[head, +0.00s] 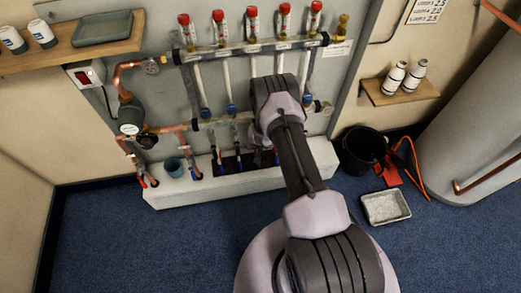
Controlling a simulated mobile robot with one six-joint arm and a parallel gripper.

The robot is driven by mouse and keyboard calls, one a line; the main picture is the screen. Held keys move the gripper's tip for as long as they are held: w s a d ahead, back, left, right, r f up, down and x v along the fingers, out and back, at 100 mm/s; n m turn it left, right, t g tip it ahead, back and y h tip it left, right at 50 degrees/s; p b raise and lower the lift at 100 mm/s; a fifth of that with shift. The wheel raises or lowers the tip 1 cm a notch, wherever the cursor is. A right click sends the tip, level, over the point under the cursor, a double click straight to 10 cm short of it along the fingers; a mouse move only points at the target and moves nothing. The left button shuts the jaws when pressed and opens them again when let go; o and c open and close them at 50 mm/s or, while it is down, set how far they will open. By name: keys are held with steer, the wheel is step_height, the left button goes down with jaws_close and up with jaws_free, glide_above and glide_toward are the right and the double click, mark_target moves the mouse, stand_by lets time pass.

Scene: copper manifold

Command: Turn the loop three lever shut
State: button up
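The copper manifold is on the back wall, with an upper rail (232,51) that carries several red-capped flow meters. The middle one, third from the left, is a red-capped meter (252,22) with a white pipe (253,65) below it. Blue caps sit along the lower rail (215,122), and small valve levers (219,166) hang on the pipes beneath it. My arm reaches up from the floor to the lower rail and covers its middle. The loop three lever cannot be made out behind my arm. My gripper is hidden behind my own wrist.
A pump (131,116) with copper pipes is left of the manifold. A black bucket (362,150), red tool (388,172) and tray (385,207) are on the floor at right. The carpet at left is clear.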

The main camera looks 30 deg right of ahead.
steer(key=shift+w+f, duration=0.1)
steer(key=shift+f, duration=0.1)
steer(key=shift+c, duration=0.5)
jaws_close()
stand_by(0.9)
